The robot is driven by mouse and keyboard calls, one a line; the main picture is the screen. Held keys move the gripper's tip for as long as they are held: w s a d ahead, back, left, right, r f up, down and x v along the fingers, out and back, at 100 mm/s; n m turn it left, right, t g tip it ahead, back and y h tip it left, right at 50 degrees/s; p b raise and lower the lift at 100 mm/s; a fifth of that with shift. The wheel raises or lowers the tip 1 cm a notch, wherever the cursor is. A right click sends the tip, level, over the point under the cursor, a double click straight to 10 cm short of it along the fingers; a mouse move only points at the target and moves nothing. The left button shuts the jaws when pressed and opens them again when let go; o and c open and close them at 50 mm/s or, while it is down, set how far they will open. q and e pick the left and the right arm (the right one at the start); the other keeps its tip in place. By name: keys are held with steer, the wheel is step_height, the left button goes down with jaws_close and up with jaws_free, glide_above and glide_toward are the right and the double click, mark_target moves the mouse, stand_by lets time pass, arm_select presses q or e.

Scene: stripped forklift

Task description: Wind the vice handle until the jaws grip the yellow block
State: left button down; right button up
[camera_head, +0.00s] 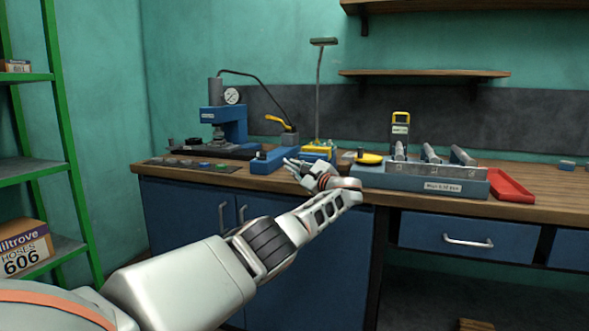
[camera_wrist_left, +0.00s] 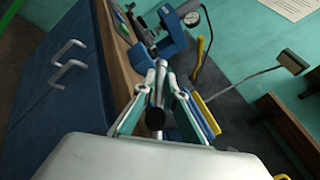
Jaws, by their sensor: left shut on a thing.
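My left gripper (camera_head: 292,166) reaches over the front edge of the bench. In the left wrist view its fingers (camera_wrist_left: 158,92) are shut on the vice handle (camera_wrist_left: 155,118), a grey bar with a dark round end. The blue vice (camera_head: 270,161) sits on the bench just behind the gripper and is partly hidden by it. A yellow block (camera_head: 318,149) shows at the vice, and a yellow edge also shows right of the fingers in the wrist view (camera_wrist_left: 207,115). I cannot tell whether the jaws touch the block. My right gripper is not in view.
A blue press with a gauge (camera_head: 231,96) stands to the left on the wooden bench. A lamp (camera_head: 320,80) rises behind the vice. A blue rack (camera_head: 420,180) and red tray (camera_head: 512,186) stand to the right. Blue cabinet doors (camera_head: 190,215) lie below.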

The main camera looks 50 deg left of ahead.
arm_select(q)
steer(key=shift+s+a+r, duration=0.15)
steer(key=shift+s+a, duration=0.1)
steer(key=shift+s, duration=0.1)
steer(key=c, duration=2.4)
jaws_free()
steer(key=shift+o, duration=1.3)
steer(key=shift+s+a+r, duration=0.1)
steer(key=shift+s+a, duration=0.05)
steer(key=shift+s, duration=0.05)
steer(key=shift+w+d, duration=0.25)
steer(key=shift+d, duration=0.05)
steer(key=shift+w+d+f, duration=0.15)
steer(key=shift+d+f, duration=0.1)
steer(key=shift+d, duration=0.6)
steer(key=d, duration=1)
steer(key=shift+s+f, duration=0.2)
steer(key=shift+s, duration=0.2)
